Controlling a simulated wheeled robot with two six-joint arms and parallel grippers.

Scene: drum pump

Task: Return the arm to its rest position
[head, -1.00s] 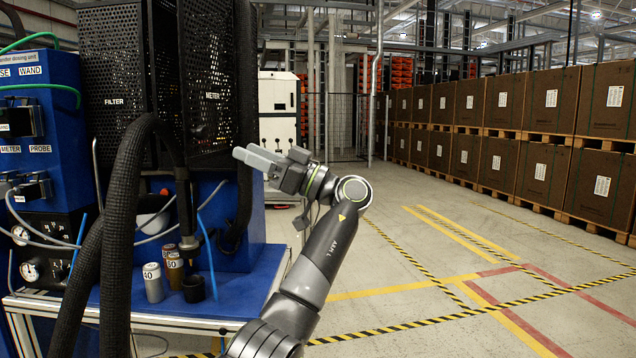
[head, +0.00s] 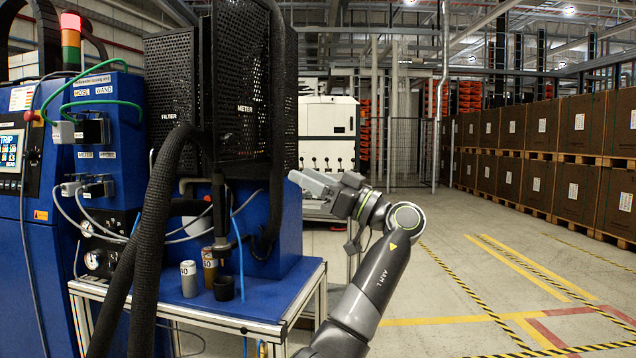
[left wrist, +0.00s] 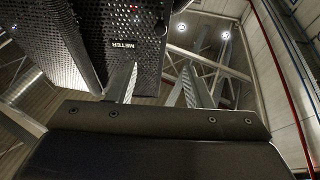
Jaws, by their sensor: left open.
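My left gripper (head: 300,180) points left, in front of and apart from the pump unit's black METER box (head: 242,95). In the left wrist view the two fingers (left wrist: 155,85) stand apart with nothing between them. The METER box (left wrist: 120,35) shows behind them at the upper left. My right gripper is in neither view.
A blue-topped cart (head: 270,318) holds two small cylinders, one grey (head: 188,280), and a black cup (head: 224,289). A thick black hose (head: 150,240) hangs in front. A blue cabinet with a screen (head: 12,150) stands left. Stacked boxes (head: 545,125) line the right; the floor between is clear.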

